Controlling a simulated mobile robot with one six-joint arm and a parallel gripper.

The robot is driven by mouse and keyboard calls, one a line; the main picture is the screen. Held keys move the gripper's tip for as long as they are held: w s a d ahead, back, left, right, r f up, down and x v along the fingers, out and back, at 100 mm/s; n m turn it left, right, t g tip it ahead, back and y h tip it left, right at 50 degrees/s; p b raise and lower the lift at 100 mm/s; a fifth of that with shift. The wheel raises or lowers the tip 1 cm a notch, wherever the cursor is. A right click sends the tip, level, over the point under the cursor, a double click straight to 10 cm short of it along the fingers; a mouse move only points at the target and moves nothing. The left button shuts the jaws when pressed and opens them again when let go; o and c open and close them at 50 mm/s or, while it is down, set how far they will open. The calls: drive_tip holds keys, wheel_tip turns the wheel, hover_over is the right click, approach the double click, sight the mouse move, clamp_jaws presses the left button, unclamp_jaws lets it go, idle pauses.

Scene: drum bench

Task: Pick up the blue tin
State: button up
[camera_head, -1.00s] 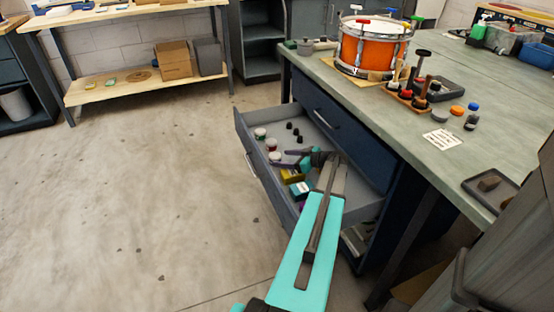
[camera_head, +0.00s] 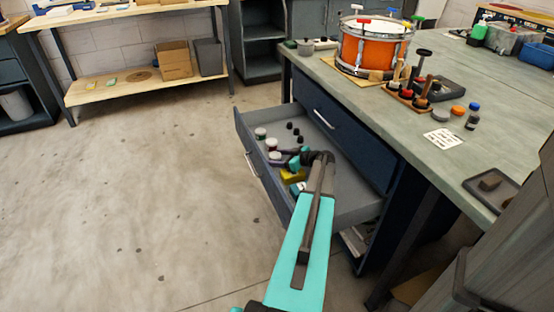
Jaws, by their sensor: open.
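My gripper (camera_head: 283,158) is open and low inside the pulled-out drawer (camera_head: 352,190), with its fingers pointing left, close to the red-and-white jars. A small bluish item (camera_head: 298,188) shows in the drawer beside my arm, just below a yellow box (camera_head: 291,175). It is partly covered, and I cannot tell whether it is the blue tin. No other blue tin can be made out in the drawer. Nothing can be seen held between the fingers, though they are small and partly hidden by the wrist.
White-lidded jars (camera_head: 260,133) and several small black knobs (camera_head: 289,125) stand in the drawer's far part. On the bench (camera_head: 400,130) above are an orange drum (camera_head: 368,50), a tool rack (camera_head: 412,98) and a blue-capped bottle (camera_head: 473,116). The floor to the left is clear.

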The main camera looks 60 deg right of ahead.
sight(276, 155)
idle(0.5)
drive_tip(key=c, duration=1.2)
drive_tip(key=shift+o, duration=0.2)
drive_tip(key=shift+r, duration=0.1)
wheel_tip(276, 155, up, 10)
drive_tip(key=shift+f+p, duration=0.1)
drive_tip(key=shift+p, duration=0.35)
